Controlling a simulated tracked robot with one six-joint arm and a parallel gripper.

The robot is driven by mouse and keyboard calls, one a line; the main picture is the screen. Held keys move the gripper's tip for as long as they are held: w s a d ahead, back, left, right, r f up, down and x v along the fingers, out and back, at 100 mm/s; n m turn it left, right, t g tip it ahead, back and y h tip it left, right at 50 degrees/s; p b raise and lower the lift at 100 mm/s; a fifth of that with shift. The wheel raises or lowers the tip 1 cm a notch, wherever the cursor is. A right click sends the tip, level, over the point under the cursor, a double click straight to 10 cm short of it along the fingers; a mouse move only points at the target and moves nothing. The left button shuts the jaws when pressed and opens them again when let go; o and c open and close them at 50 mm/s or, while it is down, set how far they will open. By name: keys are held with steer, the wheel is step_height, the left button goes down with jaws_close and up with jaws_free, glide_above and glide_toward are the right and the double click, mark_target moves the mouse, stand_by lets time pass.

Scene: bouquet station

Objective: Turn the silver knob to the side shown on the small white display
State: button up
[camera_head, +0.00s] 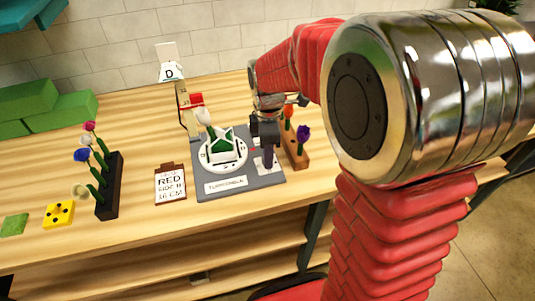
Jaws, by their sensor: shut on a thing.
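The small white display (171,71) stands on a post behind the turntable and shows the letter D. The grey turntable base (207,188) carries a white round disc (242,163) with dark marks around its edge and a green and white block on it. My gripper (266,152) points down over the right part of the base, beside the disc. It is shut on the silver knob, which the jaws hide almost wholly, so its pointing side cannot be read.
A card (171,183) reading RED, SIDE B, 16 CM lies left of the base. A dark flower rack (108,190) stands farther left, near a yellow block (58,214). A wooden rack (294,152) with orange and purple flowers stands close right of my gripper. Green blocks (62,112) lie at back left.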

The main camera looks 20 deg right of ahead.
steer(key=shift+w, duration=0.1)
stand_by(0.4)
steer(key=o, duration=1)
steer(key=shift+o, duration=0.2)
steer(key=shift+r, duration=0.15)
step_height(320, 180, up, 14)
steer(key=shift+s+f, duration=0.2)
steer(key=shift+f, duration=0.05)
